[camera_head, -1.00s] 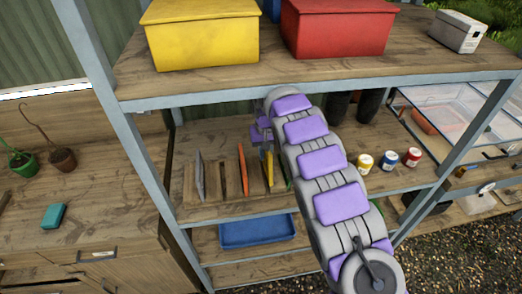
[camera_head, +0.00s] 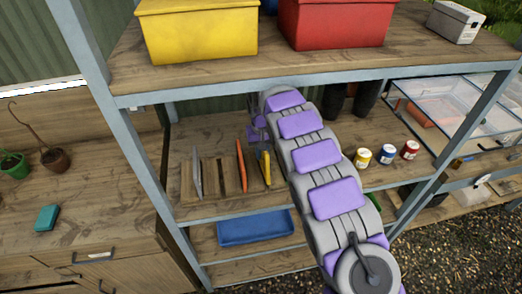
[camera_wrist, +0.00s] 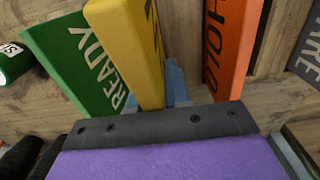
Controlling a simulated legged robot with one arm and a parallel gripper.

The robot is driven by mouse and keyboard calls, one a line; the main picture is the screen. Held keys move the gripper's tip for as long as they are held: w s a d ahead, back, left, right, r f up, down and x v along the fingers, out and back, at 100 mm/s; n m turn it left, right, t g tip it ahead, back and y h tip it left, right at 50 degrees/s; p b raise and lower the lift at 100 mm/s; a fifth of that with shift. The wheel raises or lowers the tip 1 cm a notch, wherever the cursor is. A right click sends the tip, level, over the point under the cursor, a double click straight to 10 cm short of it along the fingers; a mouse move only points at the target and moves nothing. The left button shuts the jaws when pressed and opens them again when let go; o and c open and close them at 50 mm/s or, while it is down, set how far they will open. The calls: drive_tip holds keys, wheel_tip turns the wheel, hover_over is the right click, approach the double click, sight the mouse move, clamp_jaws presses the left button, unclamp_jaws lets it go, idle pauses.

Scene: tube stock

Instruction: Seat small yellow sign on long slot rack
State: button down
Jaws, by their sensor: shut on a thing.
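The small yellow sign (camera_head: 265,170) stands roughly upright at the long slot rack, between the orange sign (camera_head: 241,165) and my arm; it also shows in the wrist view (camera_wrist: 128,45). The long wooden slot rack (camera_head: 210,188) is on the middle shelf. My gripper (camera_head: 259,138) is shut on the yellow sign, its jaws partly hidden by my arm. In the wrist view, the yellow sign is between a green READY sign (camera_wrist: 75,65) and the orange HOLD sign (camera_wrist: 232,45). The yellow sign's bottom edge is not clear, so I cannot tell whether it is seated.
A grey sign (camera_head: 196,172) stands at the rack's left. Small jars (camera_head: 387,154) are right of my arm. The upper shelf holds a yellow box (camera_head: 197,35) and a red box (camera_head: 335,25). A blue tray (camera_head: 255,228) is below. Grey posts flank the shelves.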

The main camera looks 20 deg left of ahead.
sight(262, 161)
drive_tip(key=shift+f+b, duration=0.3)
drive_tip(key=shift+f, duration=1.1)
drive_tip(key=shift+s+d+f, duration=0.3)
drive_tip(key=shift+s+f, duration=0.05)
drive_tip(key=shift+f, duration=0.35)
drive_tip(key=shift+f, duration=0.35)
drive_tip(key=c, duration=1.4)
unclamp_jaws()
drive_tip(key=shift+w+a+f, duration=0.15)
drive_tip(key=shift+w+f, duration=0.05)
drive_tip(key=o, duration=0.4)
drive_tip(key=shift+a+r, duration=0.1)
drive_tip(key=shift+a, duration=0.05)
drive_tip(key=shift+w, duration=0.1)
